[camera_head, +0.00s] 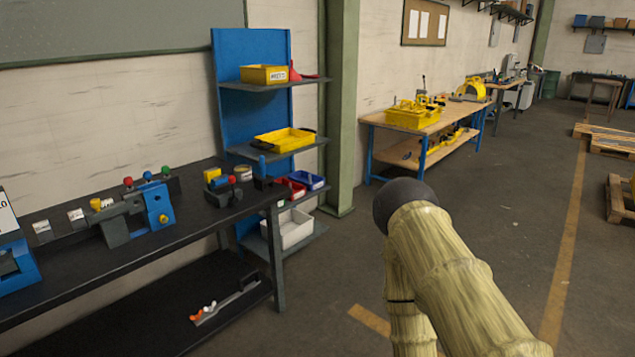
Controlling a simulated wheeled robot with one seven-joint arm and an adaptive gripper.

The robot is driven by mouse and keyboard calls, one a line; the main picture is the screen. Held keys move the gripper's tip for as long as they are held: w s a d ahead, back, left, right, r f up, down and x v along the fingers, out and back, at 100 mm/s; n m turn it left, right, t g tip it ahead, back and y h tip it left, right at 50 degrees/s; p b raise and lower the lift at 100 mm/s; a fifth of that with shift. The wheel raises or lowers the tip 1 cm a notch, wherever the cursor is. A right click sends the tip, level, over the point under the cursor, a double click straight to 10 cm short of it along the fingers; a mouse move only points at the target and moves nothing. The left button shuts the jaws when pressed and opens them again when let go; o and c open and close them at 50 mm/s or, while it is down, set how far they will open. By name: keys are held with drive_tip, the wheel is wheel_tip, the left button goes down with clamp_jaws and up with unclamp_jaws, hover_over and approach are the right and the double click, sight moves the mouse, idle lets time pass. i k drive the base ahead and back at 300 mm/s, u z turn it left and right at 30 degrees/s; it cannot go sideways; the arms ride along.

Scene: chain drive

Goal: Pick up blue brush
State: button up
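No thing is clearly recognisable as a blue brush. A small upright blue piece (262,164) stands in a dark block at the right end of the black workbench (190,225); it is too small to tell whether it is a brush. My gripper is not in view. My arm, pale yellow with a dark rounded joint, rises at the lower right, well apart from the bench.
A blue-backed shelf (222,95) behind the bench holds yellow bins (285,140), a blue bin (308,181) and a white bin (289,229). A green pillar (340,110) stands beside it. A wooden table (440,122) is farther back. Open floor lies right of the bench.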

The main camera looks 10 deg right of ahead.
sight(261, 159)
drive_tip(key=u, duration=0.55)
drive_tip(key=i, duration=0.45)
drive_tip(key=u, duration=0.5)
drive_tip(key=i, duration=1.25)
drive_tip(key=z, duration=0.5)
